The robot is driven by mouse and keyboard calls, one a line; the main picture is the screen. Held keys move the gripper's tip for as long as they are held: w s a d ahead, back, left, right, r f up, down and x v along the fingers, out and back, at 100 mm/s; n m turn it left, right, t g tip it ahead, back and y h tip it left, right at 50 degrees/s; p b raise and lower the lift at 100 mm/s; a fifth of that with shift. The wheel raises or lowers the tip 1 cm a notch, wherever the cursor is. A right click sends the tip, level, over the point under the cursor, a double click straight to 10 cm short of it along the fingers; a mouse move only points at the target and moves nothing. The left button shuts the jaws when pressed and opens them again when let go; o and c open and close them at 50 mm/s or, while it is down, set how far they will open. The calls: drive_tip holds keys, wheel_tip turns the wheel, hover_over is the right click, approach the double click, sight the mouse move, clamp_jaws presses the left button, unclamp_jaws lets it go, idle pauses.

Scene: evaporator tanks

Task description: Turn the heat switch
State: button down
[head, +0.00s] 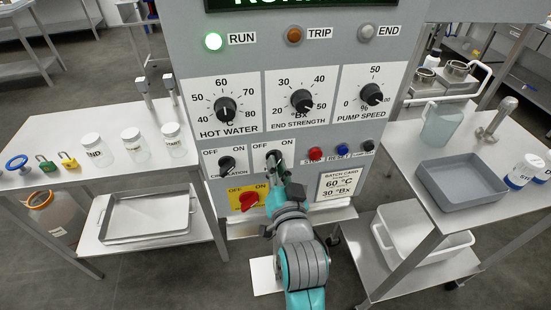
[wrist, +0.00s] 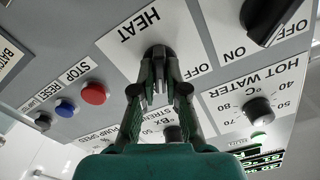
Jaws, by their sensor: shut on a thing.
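The heat switch (head: 272,157) is a black rotary knob on the grey control panel, with OFF and ON printed above it. In the wrist view the heat switch (wrist: 158,53) is upside down beside its HEAT label. My gripper (head: 273,170) reaches up to it from below. Its two fingers (wrist: 160,84) are closed on the knob, one on each side. The fingers hide much of the knob, so I cannot tell exactly where it points.
The black circulation switch (head: 226,163) is just left, and the red switch (head: 248,200) is below on a yellow plate. Red (head: 316,154) and blue (head: 342,149) buttons are to the right. Dials sit above. Steel tables (head: 100,170) flank the panel.

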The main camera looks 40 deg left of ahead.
drive_tip(key=shift+f+m, duration=0.1)
drive_tip(key=shift+m, duration=0.9)
drive_tip(key=shift+m, duration=0.7)
drive_tip(key=c, duration=1.1)
unclamp_jaws()
drive_tip(key=shift+s+d, duration=0.1)
drive_tip(key=v, duration=1.1)
drive_tip(key=shift+s+d, duration=0.25)
drive_tip(key=shift+d, duration=0.05)
